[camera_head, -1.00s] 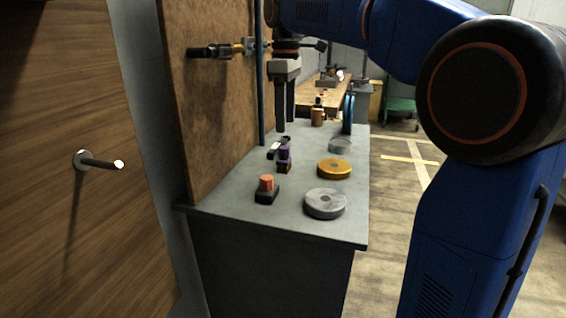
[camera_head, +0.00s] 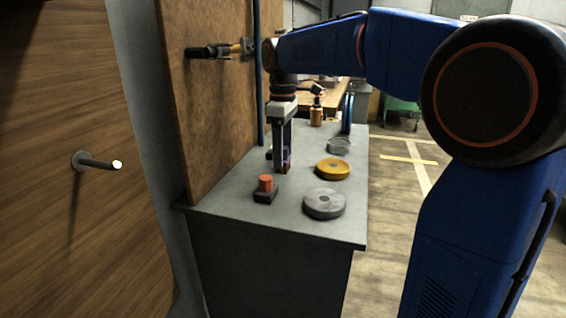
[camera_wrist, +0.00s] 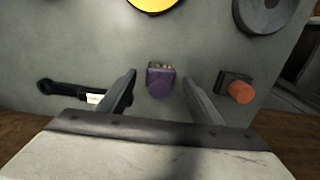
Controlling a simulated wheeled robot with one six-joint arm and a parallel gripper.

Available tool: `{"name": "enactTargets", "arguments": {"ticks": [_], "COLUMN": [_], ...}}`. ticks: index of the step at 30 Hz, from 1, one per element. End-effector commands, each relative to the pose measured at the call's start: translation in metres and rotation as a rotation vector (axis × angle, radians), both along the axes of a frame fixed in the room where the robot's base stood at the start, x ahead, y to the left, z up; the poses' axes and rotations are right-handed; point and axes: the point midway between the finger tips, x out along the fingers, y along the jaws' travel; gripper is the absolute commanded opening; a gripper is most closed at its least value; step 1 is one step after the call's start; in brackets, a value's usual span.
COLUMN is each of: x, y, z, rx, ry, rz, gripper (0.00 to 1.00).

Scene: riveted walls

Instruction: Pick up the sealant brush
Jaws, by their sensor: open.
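A short purple piece (camera_head: 287,156) with a brownish block at its base stands on the grey bench. It may be the sealant brush; I cannot tell for sure. In the wrist view the purple piece (camera_wrist: 160,82) lies between the fingers, with space on both sides. My gripper (camera_head: 282,168) is open, points down and partly hides it in the head view. In the wrist view my gripper (camera_wrist: 163,76) has one finger on each side of it, apart from it. A black tool with a white label (camera_wrist: 80,93) lies beyond the left finger.
An orange-red knob on a black block (camera_head: 265,188) stands nearby, just beyond the right finger in the wrist view. A yellow disc (camera_head: 333,169), a grey disc (camera_head: 324,204) and an orange bottle (camera_head: 316,114) are on the bench (camera_head: 225,205). A brown board (camera_head: 215,110) rises along its left side.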

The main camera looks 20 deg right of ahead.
Motion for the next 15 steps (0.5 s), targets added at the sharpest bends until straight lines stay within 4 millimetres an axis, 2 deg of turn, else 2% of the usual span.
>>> {"name": "enactTargets", "arguments": {"ticks": [5, 9, 11, 15], "x": [0.0001, 0.0002, 0.0002, 0.0002], "y": [-0.0001, -0.0001, -0.0001, -0.0001], "z": [0.0001, 0.0003, 0.0003, 0.0005], "rx": [0.000, 0.000, 0.000, -0.001], "ry": [0.000, 0.000, 0.000, -0.001], "rz": [0.000, 0.000, 0.000, 0.000], "gripper": [0.59, 0.26, 0.13, 0.13]}}
